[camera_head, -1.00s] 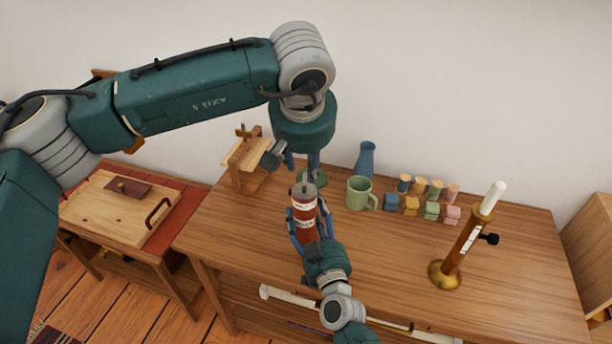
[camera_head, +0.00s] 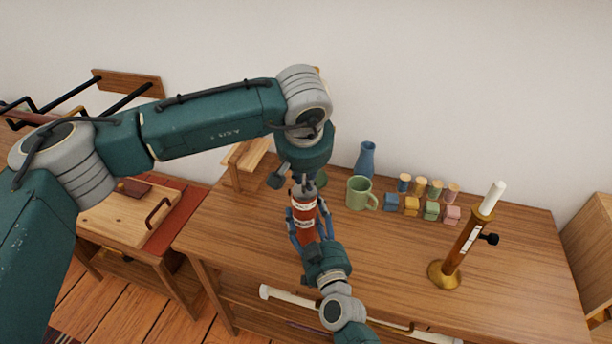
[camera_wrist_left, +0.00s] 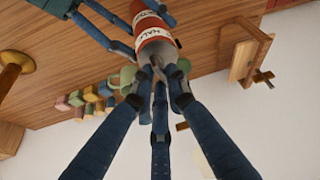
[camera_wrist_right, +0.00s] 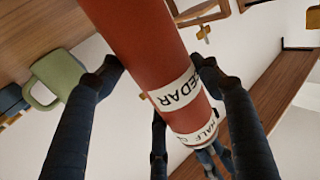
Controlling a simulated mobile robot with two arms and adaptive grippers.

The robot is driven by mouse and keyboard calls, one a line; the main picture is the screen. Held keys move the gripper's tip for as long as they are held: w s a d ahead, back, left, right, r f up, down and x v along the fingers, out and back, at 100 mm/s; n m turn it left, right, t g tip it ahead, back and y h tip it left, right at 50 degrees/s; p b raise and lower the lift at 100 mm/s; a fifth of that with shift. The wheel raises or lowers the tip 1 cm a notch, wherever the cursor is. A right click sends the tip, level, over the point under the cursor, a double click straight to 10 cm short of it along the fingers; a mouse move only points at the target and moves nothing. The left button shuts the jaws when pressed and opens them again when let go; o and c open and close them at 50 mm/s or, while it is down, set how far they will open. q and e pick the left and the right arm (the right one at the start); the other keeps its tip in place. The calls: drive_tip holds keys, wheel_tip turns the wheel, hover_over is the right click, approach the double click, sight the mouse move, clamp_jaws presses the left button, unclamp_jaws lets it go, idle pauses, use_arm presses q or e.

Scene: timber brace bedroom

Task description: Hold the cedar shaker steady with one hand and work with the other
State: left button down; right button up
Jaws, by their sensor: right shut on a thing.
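The cedar shaker (camera_head: 304,222) is a red cylinder with white label bands and a grey top. It stands roughly upright, held near the front edge of the wooden table (camera_head: 390,260). My right gripper (camera_head: 308,230) is shut around its body from the front. In the right wrist view the shaker (camera_wrist_right: 150,50) lies between the fingers and shows the word "CEDAR". My left gripper (camera_wrist_left: 160,76) comes down from above, its fingertips close together around the shaker's grey top. Whether they press on it is unclear. In the head view its fingers are partly hidden by its wrist.
A green mug (camera_head: 358,194) and blue vase (camera_head: 366,160) stand just behind the shaker to the right. Several small coloured blocks and jars (camera_head: 432,210) follow. A brass candlestick (camera_head: 452,255) stands farther right. A wooden stand (camera_head: 240,170) is behind left.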

idle(0.4)
use_arm(q)
drive_tip(key=n, duration=0.1)
drive_tip(key=n+y, duration=0.1)
drive_tip(key=n, duration=0.2)
drive_tip(key=shift+w+d+y, duration=0.1)
drive_tip(key=shift+d+y, duration=0.15)
drive_tip(key=shift+y, duration=0.05)
drive_tip(key=n, duration=0.2)
drive_tip(key=n+y, duration=0.1)
drive_tip(key=n, duration=0.1)
drive_tip(key=shift+w+d+r+n+g+y, duration=0.1)
drive_tip(key=shift+w+n+g+y, duration=0.05)
drive_tip(key=shift+n+g+y, duration=0.2)
drive_tip(key=n, duration=0.2)
drive_tip(key=n+g+y, duration=0.1)
drive_tip(key=n, duration=0.1)
drive_tip(key=shift+w+g, duration=0.2)
drive_tip(key=shift+g, duration=0.05)
drive_tip(key=shift+w+n+g+y, duration=0.15)
drive_tip(key=shift+n+g, duration=0.2)
drive_tip(key=shift+n, duration=0.6)
drive_tip(key=shift+w+n+g+y, duration=0.1)
drive_tip(key=shift+n+g, duration=0.25)
drive_tip(key=shift+n, duration=0.55)
drive_tip(key=c, duration=1.7)
unclamp_jaws()
drive_tip(key=shift+s, duration=0.1)
